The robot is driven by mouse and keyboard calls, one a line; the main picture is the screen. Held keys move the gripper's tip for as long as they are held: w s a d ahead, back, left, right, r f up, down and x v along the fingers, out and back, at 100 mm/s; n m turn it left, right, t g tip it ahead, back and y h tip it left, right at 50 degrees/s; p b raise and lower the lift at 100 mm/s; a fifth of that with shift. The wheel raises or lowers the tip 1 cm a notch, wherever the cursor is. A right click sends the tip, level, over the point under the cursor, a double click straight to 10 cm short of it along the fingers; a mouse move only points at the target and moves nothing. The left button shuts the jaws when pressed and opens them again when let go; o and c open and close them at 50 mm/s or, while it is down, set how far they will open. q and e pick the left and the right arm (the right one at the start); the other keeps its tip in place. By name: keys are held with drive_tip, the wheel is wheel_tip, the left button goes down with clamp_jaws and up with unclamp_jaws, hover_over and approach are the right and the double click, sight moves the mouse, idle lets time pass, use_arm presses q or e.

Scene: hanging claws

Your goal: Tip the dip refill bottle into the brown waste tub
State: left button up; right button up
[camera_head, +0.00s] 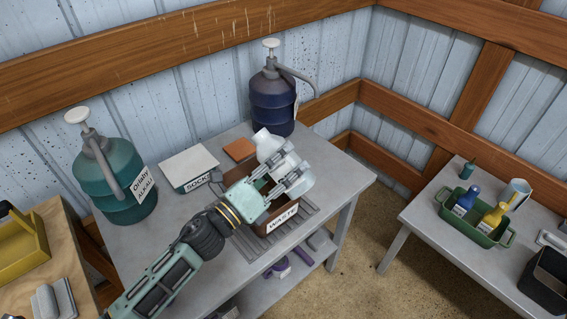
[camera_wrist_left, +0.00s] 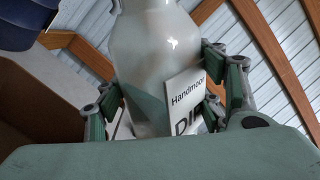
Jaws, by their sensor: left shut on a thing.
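My left gripper (camera_head: 290,177) is shut on the white dip refill bottle (camera_head: 270,146). The bottle is off the table, and its upper end leans to the upper left. In the left wrist view the bottle (camera_wrist_left: 155,50) sits between the fingers, with a label reading "Handmoor" and part of "DIP". Its top is cut off there. The brown waste tub (camera_head: 280,208), labelled "WASTE", stands on the grey table below the gripper, partly hidden by gripper and bottle. A brown wall, likely the tub (camera_wrist_left: 40,95), shows left in the wrist view. My right gripper is not in view.
A dark blue pump jug (camera_head: 272,103) stands behind the bottle. A green pump jug (camera_head: 115,180) and a white-topped box (camera_head: 188,163) stand to the left. An orange-brown block (camera_head: 239,149) lies behind the tub. A second table at right holds a green tray (camera_head: 472,232) with bottles.

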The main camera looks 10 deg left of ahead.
use_arm(q)
drive_tip(key=shift+d+f+n, duration=0.1)
drive_tip(key=shift+d+n, duration=0.1)
drive_tip(key=shift+n, duration=0.3)
drive_tip(key=shift+s, duration=0.1)
drive_tip(key=shift+d+f+n+t+b, duration=0.2)
drive_tip(key=shift+n+t+b, duration=0.15)
drive_tip(key=shift+n, duration=0.35)
drive_tip(key=shift+a, duration=0.1)
drive_tip(key=shift+s+f+n+y, duration=0.1)
drive_tip(key=shift+f+n+y, duration=0.2)
drive_tip(key=shift+n, duration=0.4)
drive_tip(key=shift+b, duration=0.3)
drive_tip(key=shift+d+f+n, duration=0.2)
drive_tip(key=shift+f+n, duration=0.05)
drive_tip(key=shift+n, duration=0.45)
drive_tip(key=shift+f+n+t+y+b, duration=0.3)
drive_tip(key=shift+f+n+t+b, duration=0.1)
drive_tip(key=shift+n, duration=0.3)
